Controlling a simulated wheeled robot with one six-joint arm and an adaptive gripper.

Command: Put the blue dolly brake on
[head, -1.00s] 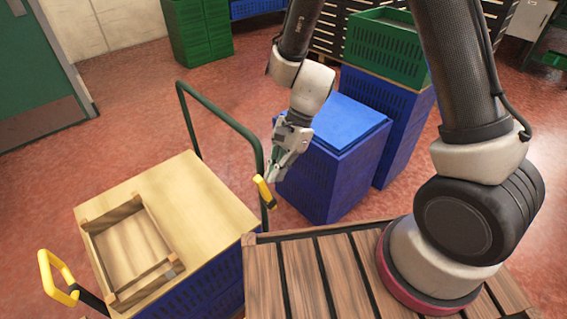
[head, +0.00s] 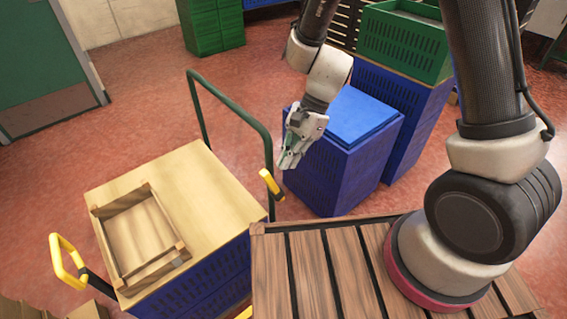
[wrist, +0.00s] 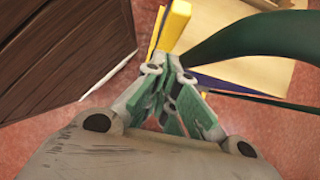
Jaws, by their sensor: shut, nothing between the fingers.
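The likely blue dolly has blue crates (head: 205,283) under a wooden board at the left, with a green push bar (head: 235,105). A yellow lever (head: 267,181) with a dark lower end stands tilted by the bar's near right side. It also shows as a yellow bar in the wrist view (wrist: 174,28). My gripper (head: 286,166) is shut and empty, fingers pointing down, just above and right of the lever's top. In the wrist view my fingertips (wrist: 165,66) are close to the lever; I cannot tell whether they touch it. The lever's base is hidden.
A wooden tray (head: 122,272) lies on the board. A yellow loop handle (head: 57,262) stands at the left. A blue crate stack (head: 335,175) is right behind my gripper, with a green crate (head: 405,45) beyond. A slatted wooden deck (head: 305,265) is in front.

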